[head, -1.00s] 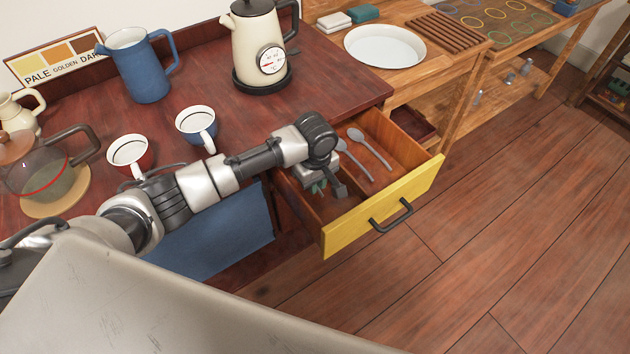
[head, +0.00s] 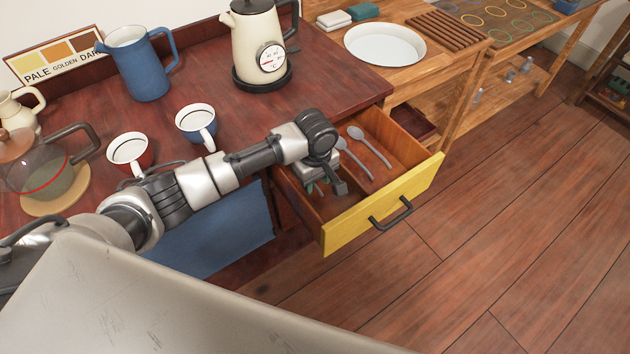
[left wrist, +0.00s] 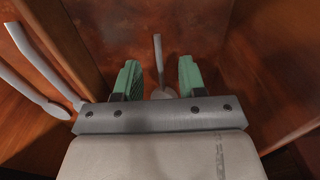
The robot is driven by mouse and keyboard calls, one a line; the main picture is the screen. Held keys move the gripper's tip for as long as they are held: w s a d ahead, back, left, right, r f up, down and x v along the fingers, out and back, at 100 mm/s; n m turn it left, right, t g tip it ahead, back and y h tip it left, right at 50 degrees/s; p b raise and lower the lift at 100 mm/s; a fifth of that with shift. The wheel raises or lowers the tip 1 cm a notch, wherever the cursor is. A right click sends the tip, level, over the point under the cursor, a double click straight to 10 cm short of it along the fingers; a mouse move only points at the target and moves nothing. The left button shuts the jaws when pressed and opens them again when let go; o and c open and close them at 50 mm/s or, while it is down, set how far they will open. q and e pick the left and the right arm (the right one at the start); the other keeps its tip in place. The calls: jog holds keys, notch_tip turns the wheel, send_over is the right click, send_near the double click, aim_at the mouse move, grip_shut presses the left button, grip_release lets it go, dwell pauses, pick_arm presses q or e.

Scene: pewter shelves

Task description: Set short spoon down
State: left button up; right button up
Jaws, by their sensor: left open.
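A short grey spoon (left wrist: 158,60) lies in a drawer compartment in the left wrist view, its handle pointing away from my gripper. Its bowl is partly hidden behind the gripper's front edge. My left gripper (left wrist: 158,78) is open, with one green finger on each side of the spoon and gaps between. In the head view my left gripper (head: 322,186) is down inside the open drawer (head: 385,205), and the short spoon is hidden there. My right gripper is not in view.
Two other grey spoons (head: 372,148) lie in the drawer beyond a wooden divider (left wrist: 78,45). The drawer has a yellow front. Above it stand a red cup (head: 130,153), a blue cup (head: 197,124) and a kettle (head: 258,45).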

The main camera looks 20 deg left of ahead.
aim_at(315, 185)
pick_arm(q)
notch_tip(315, 185, up, 12)
jog(key=p, duration=0.1)
jog(key=shift+f, duration=0.1)
dwell(1.4)
